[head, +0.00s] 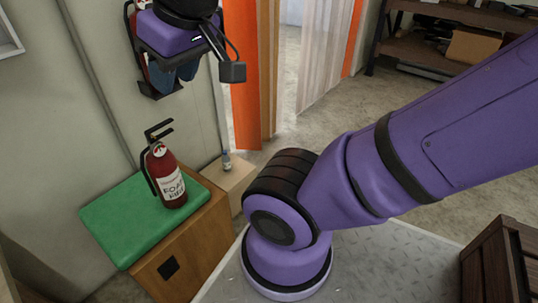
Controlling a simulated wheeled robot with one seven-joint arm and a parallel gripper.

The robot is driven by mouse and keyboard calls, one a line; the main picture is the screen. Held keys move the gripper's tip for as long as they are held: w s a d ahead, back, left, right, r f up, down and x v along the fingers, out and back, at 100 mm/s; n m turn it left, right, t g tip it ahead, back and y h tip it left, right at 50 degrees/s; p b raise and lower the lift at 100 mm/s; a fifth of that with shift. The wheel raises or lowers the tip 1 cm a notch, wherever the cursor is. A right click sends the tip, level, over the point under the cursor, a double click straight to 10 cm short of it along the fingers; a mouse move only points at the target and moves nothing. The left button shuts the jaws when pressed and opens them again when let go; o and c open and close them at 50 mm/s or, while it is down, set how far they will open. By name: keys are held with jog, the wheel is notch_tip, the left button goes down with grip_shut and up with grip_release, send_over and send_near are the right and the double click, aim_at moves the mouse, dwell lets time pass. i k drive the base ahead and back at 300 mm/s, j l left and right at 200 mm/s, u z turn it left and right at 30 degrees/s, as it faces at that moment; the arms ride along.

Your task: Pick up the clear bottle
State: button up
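A small clear bottle (226,160) with a dark cap stands upright on a low, light wooden box (231,179) against the wall, near the centre-left of the head view. My gripper (178,68) is at the top left, well above and to the left of the bottle in the picture, and apart from it. Its fingers are hard to make out against the dark things behind, so I cannot tell whether it is open or shut.
A red foam extinguisher (167,176) stands on a green-topped wooden cabinet (115,222), left of the bottle. Orange-edged strip curtains (245,100) hang behind. A dark wooden crate (497,265) is at lower right and shelving (425,50) at upper right.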

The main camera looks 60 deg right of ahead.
aim_at(226, 164)
jog(key=z, duration=1.25)
jog(key=i+l+u, duration=0.1)
jog(key=i+l, duration=0.35)
jog(key=i+l+u, duration=0.1)
jog(key=i+l, duration=0.3)
jog(key=i+l+u, duration=0.15)
jog(key=i+l, duration=0.25)
jog(key=l, duration=0.25)
jog(key=i+l+u, duration=0.1)
jog(key=i+l, duration=0.3)
jog(key=l, duration=0.15)
